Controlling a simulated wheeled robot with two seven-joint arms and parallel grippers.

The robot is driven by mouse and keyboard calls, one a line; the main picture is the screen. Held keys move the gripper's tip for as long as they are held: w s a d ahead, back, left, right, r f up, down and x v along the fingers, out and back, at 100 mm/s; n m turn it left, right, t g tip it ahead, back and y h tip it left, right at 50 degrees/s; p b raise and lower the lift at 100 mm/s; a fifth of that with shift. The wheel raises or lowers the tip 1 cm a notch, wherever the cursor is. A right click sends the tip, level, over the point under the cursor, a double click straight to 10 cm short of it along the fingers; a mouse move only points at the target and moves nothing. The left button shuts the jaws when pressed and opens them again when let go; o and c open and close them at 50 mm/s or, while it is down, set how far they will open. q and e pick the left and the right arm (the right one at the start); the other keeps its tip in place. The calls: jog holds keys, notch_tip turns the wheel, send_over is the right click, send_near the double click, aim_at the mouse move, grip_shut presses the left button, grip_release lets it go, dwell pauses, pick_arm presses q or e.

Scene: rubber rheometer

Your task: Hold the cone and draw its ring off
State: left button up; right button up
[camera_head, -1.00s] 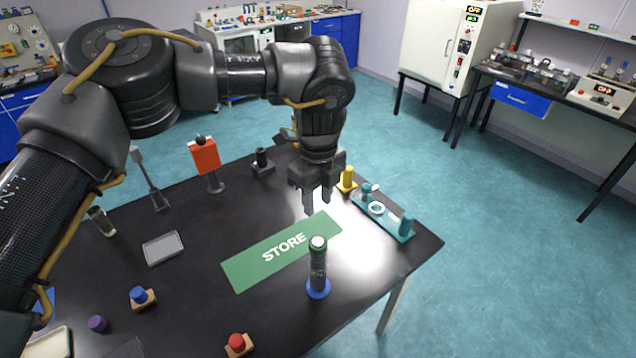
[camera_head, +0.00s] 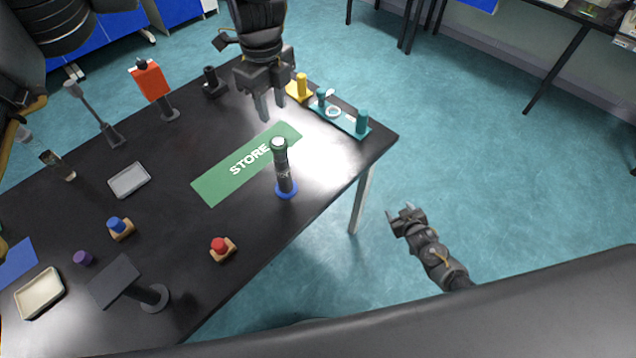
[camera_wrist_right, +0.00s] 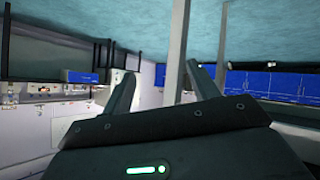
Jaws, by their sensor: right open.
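A dark upright post (camera_head: 283,174), which I take as the cone, stands near the table's front right edge. It has a pale green-and-white top and a blue ring-shaped foot (camera_head: 287,190); whether that foot is a loose ring is unclear. My left gripper (camera_head: 272,115) hangs fingers down near the far end of the green STORE mat (camera_head: 215,188), behind the post and apart from it. Its fingers are apart and empty. My right gripper (camera_head: 403,212) is open and empty, beyond the table's right edge. In the right wrist view its fingers (camera_wrist_right: 162,73) have nothing between them.
A teal stand (camera_head: 350,124) with a white ring and a yellow peg (camera_head: 299,88) stand at the far right of the table. A red knob (camera_head: 221,248), a blue knob (camera_head: 119,226) and a grey tray (camera_head: 129,180) lie left of the post. The table leg (camera_head: 362,200) is near my right gripper.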

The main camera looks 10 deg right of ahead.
aim_at(277, 141)
jog(key=w+r+t, duration=0.2)
jog(key=w+r, duration=0.4)
jog(key=r, duration=0.3)
jog(key=w+r+t, duration=0.3)
jog(key=w+r, duration=0.4)
jog(key=r, duration=0.2)
jog(key=s+a+r+n+y, duration=0.1)
jog(key=a+y, duration=0.1)
jog(key=a, duration=0.2)
jog(key=s+a+r+n+y, duration=0.1)
jog(key=s+a+y, duration=0.1)
jog(key=a, duration=0.3)
jog(key=s+a+r+n+y, duration=0.1)
jog(key=a+y, duration=0.2)
jog(key=a, duration=0.2)
jog(key=shift+s+a+r+g, duration=0.1)
jog(key=shift+s+g, duration=0.05)
jog(key=shift+g, duration=0.25)
jog(key=s+a+r+n+g+y, duration=0.4)
jog(key=s+a+y, duration=0.4)
jog(key=a, duration=0.6)
pick_arm(q)
jog(key=shift+w+f, duration=0.2)
jog(key=shift+w, duration=0.1)
pick_arm(e)
jog(key=shift+t+h, duration=0.3)
jog(key=x, duration=1)
jog(key=shift+s+a+r, duration=0.25)
jog(key=shift+a, duration=0.15)
